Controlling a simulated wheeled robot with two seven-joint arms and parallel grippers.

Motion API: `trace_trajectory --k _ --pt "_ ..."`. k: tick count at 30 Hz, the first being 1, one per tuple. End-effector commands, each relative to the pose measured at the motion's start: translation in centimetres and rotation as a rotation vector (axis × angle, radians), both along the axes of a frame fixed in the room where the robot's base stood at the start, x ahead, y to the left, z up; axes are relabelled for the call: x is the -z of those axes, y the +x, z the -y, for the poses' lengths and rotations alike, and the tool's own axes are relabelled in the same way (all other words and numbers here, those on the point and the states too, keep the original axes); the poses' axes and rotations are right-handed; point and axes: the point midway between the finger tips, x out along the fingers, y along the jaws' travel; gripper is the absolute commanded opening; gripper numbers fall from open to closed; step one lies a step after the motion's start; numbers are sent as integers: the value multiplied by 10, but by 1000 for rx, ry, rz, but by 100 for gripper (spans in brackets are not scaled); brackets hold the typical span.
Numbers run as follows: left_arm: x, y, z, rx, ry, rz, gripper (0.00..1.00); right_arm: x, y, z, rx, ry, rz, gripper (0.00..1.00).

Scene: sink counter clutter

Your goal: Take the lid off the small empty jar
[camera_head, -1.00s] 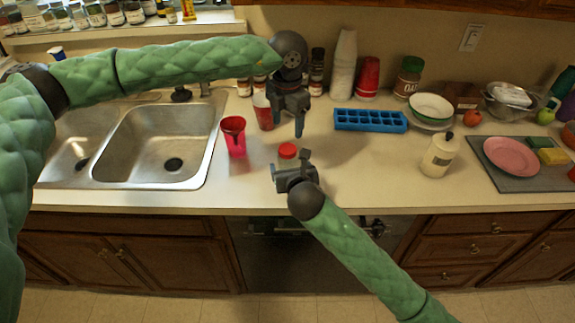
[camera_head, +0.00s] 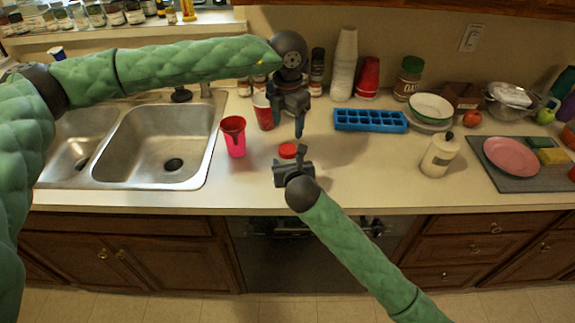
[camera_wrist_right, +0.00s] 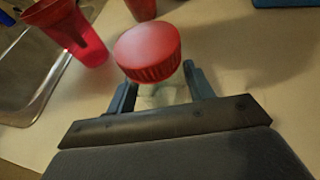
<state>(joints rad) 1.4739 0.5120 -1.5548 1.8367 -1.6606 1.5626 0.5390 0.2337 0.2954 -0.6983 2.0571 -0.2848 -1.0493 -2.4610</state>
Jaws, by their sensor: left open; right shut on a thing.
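The small jar has a red ribbed lid, which shows in the head view (camera_head: 288,151) and large in the right wrist view (camera_wrist_right: 148,52). Below the lid, the clear jar body (camera_wrist_right: 163,97) shows between the fingers in the right wrist view; the lid is on top of it. My right gripper (camera_head: 293,164) is shut on the jar body, just under the lid, near the counter's front; it also shows in the right wrist view (camera_wrist_right: 163,92). My left gripper (camera_head: 292,125) is open and empty, pointing down above and behind the lid.
A pink-red cup (camera_head: 234,138) stands just left of the jar, with a red cup (camera_head: 263,112) behind it. The sink (camera_head: 160,145) is further left. A blue ice tray (camera_head: 370,121) lies behind to the right, and a white bottle (camera_head: 439,156) stands right. Counter between is clear.

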Motion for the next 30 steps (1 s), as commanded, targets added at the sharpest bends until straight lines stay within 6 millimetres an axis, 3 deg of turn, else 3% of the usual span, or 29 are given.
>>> trace_trajectory --k 11,20,30 --pt "17 -9 7 -2 -31 -35 63 0 0 0 0 0 0 0" --pt "14 -7 8 289 -42 -23 63 0 0 0 0 0 0 0" --pt "9 -5 8 766 -44 -5 63 0 0 0 0 0 0 0"
